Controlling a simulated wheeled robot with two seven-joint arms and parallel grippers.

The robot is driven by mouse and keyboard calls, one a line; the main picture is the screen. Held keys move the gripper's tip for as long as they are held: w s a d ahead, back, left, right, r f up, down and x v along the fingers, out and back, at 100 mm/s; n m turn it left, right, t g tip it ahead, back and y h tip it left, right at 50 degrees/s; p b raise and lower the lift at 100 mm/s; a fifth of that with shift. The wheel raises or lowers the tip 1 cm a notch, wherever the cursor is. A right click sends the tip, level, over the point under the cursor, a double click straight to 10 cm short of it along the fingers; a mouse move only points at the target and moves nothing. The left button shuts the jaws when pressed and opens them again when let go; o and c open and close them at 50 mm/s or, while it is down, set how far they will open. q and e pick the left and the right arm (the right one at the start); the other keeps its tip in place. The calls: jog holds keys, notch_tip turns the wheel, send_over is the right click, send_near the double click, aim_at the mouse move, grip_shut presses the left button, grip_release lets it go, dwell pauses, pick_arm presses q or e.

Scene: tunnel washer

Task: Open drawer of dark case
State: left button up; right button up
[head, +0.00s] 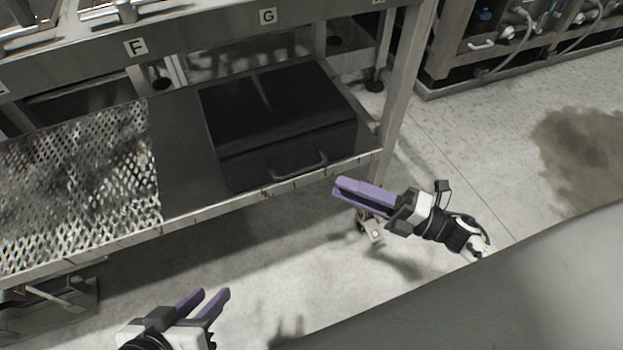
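The dark case (275,110) sits on the lower metal shelf, under the label G. Its drawer front (262,160) faces me and looks shut, with a bar handle (299,166) low on it. My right gripper (337,189) is to the right of the handle and apart from it, just in front of the shelf edge. Its purple fingers lie close together with a narrow gap, and nothing shows between them. My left gripper (212,294) is low in the view, away from the case, with its purple fingers apart and empty.
The shelf's front edge (190,219) runs below the case. A perforated metal panel (75,185) lies left of it. A steel table leg (400,75) stands right of the case. Open floor (480,140) lies to the right, with a brown stain (580,150). Machinery (520,35) stands behind.

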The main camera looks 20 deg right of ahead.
jog(key=b+x, duration=0.1)
jog(key=x, duration=0.7)
jog(key=shift+w+a, duration=0.15)
grip_shut()
